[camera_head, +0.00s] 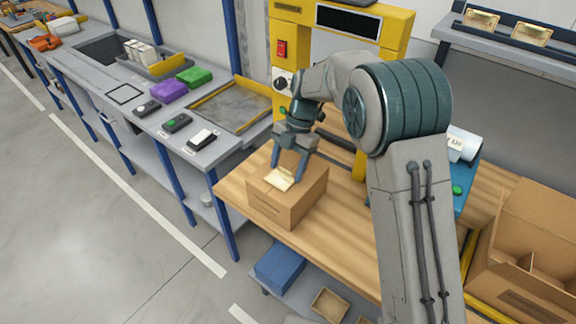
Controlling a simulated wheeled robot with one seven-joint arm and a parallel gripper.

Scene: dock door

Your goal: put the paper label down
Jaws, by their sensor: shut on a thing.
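The paper label (279,181) is a small cream sheet at the top of a closed brown cardboard box (272,209). My gripper (287,172) points down over the box, with its fingers on either side of the label and shut on it. The label looks very close to the box top; I cannot tell whether it touches. The box stands on the wooden bench (330,236) near its front left corner. The fingers hide part of the label and of the box top.
A yellow machine frame (396,36) stands behind the box. An open cardboard box (530,235) is at the right. A grey bench (100,70) with purple and green items runs left. A shelf (500,38) holds cream labels. Bare wood lies right of the closed box.

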